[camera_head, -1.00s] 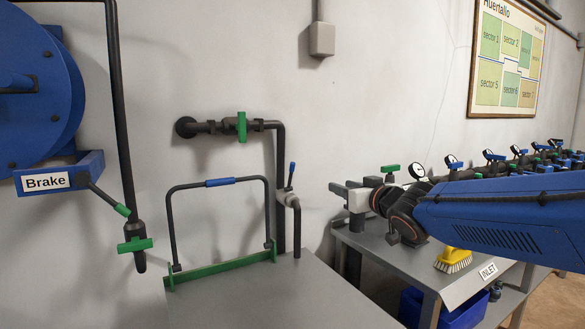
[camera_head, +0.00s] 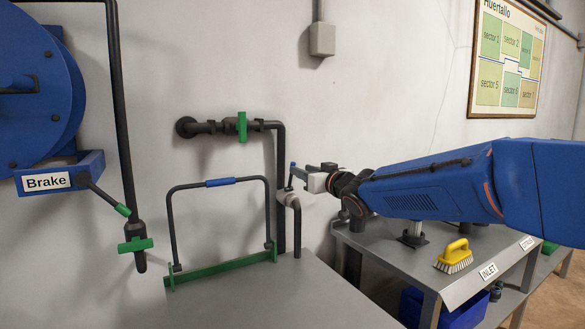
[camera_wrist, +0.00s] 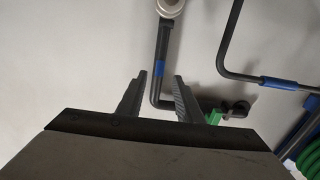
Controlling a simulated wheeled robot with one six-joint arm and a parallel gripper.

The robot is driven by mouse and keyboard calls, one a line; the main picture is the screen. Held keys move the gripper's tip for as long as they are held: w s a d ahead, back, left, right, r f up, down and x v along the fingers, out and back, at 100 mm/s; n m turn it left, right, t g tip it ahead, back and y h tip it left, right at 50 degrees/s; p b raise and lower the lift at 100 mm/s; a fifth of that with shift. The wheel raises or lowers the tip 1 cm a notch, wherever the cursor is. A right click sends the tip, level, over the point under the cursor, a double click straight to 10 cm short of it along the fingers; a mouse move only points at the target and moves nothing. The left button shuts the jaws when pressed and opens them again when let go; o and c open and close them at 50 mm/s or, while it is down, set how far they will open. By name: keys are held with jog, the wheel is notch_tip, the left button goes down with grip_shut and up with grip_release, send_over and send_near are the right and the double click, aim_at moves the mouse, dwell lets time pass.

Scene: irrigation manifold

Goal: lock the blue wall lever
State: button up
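The blue wall lever (camera_head: 292,167) is a short upright handle with a blue tip, on a pale tap body on the dark wall pipe. My gripper (camera_head: 300,172) reaches in from the right, its fingers close beside the lever's tip. In the wrist view my gripper (camera_wrist: 160,76) is open, with its two dark fingers apart. The lever's blue part (camera_wrist: 159,83) shows between the fingertips in that view, in line with the pipe. I cannot tell whether a finger touches it.
A dark hoop with a blue grip (camera_head: 220,182) stands on a green bar left of the lever. A green valve handle (camera_head: 242,127) is on the pipe above. A grey bench (camera_head: 375,244) with a yellow brush (camera_head: 455,256) stands below my arm. The grey tabletop (camera_head: 290,300) in front is clear.

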aim_at(291, 176)
jog(key=x, duration=0.7)
jog(key=shift+w+a, duration=0.15)
jog(key=shift+w, duration=0.05)
grip_shut()
